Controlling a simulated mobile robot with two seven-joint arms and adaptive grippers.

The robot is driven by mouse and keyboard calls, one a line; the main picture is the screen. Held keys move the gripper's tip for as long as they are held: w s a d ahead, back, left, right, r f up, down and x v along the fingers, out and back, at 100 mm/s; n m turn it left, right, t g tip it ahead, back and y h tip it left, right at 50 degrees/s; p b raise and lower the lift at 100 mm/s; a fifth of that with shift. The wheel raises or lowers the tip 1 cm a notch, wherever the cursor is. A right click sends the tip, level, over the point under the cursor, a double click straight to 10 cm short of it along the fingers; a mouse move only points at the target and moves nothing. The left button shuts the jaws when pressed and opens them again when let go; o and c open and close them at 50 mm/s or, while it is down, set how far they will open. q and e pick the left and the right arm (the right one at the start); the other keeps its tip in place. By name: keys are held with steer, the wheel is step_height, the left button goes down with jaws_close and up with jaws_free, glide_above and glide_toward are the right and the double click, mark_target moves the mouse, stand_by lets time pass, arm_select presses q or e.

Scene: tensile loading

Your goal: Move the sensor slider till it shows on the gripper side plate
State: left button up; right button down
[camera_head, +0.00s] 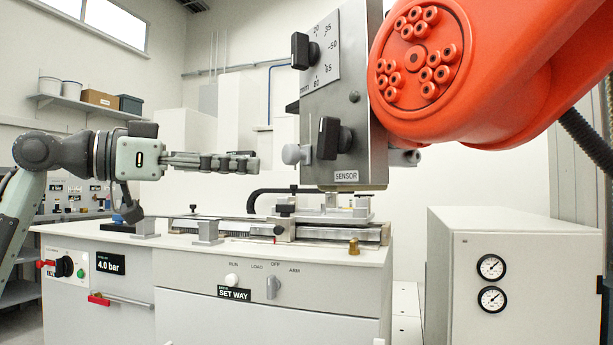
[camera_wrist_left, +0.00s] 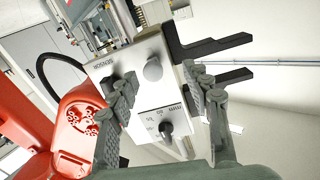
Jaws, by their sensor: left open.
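The grey metal plate marked SENSOR (camera_head: 346,176) stands upright in the middle of the head view. It carries a scale plate in mm with a black knob (camera_head: 300,50), a lower black knob (camera_head: 330,138) and a light grey round knob (camera_head: 292,154). I cannot tell which part is the slider. My left gripper (camera_head: 250,161) is left of the grey knob, level with it and apart from it, pointing right. In the left wrist view the open fingers (camera_wrist_left: 168,98) are empty, with the grey knob (camera_wrist_left: 153,70) and scale knob (camera_wrist_left: 165,128) between them. My right gripper is out of view.
A large orange arm (camera_head: 430,65) fills the upper right, close to the plate. Below is a white bench (camera_head: 180,232) with rails, clamps and switches. A white cabinet with two gauges (camera_head: 492,268) stands at the right. Free air lies between my fingertips and the plate.

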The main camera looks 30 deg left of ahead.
mark_target(285, 152)
arm_select(q)
steer(key=shift+w+d+r+m+p, duration=0.2)
steer(key=shift+d+r+p, duration=0.1)
steer(key=shift+d+r, duration=0.25)
steer(key=shift+w+d+r+m+p, duration=0.15)
steer(key=shift+d+r+p, duration=0.15)
steer(key=shift+d+r, duration=0.25)
steer(key=p+x, duration=0.1)
steer(key=x, duration=0.3)
steer(key=shift+s, duration=0.1)
steer(key=shift+w+d+f+p, duration=0.15)
steer(key=shift+w+d+p, duration=0.15)
steer(key=shift+w+d, duration=0.15)
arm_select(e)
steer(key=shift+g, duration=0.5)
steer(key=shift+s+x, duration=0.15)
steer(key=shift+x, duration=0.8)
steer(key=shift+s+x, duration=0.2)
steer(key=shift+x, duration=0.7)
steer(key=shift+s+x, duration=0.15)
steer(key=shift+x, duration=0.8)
arm_select(q)
steer(key=shift+a, duration=0.1)
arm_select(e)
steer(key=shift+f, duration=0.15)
arm_select(q)
jaws_close()
